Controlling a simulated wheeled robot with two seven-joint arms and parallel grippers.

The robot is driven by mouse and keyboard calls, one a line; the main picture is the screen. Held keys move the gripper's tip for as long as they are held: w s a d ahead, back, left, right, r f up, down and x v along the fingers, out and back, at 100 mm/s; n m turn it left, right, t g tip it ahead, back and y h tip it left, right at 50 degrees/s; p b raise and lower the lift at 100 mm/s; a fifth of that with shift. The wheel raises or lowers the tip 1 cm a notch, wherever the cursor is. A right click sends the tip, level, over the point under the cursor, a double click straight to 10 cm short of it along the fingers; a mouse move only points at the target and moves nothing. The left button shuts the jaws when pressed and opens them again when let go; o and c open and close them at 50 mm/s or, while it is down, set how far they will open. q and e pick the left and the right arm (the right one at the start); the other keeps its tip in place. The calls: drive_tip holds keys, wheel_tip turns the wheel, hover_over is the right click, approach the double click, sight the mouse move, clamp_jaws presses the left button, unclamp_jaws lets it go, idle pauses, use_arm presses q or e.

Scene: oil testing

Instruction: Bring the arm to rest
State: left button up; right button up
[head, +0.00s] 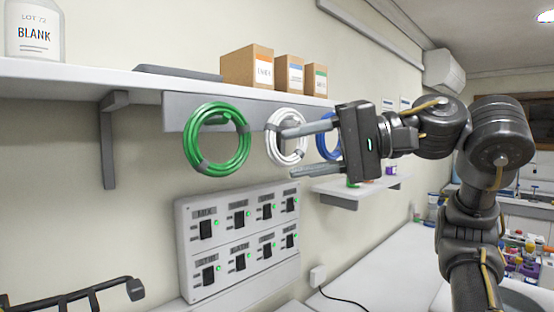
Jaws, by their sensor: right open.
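My right gripper (299,151) is raised in front of the wall, its arm coming in from the right. Its two fingers point left and stand apart, with nothing between them. The upper finger overlaps the white coil (274,146) in the picture; I cannot tell whether they touch. My right arm (478,160) is bent, with its forearm roughly level. My left gripper is not in view.
A green coil (189,146) and a partly hidden blue coil (322,148) hang under a shelf (70,70) with boxes (248,67) and a bottle (35,30). A switch panel (222,238) is below. A white counter (375,262) lies at right.

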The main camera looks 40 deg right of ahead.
drive_tip(key=shift+s+d, duration=0.25)
drive_tip(key=shift+s, duration=0.1)
drive_tip(key=shift+w+r, duration=0.1)
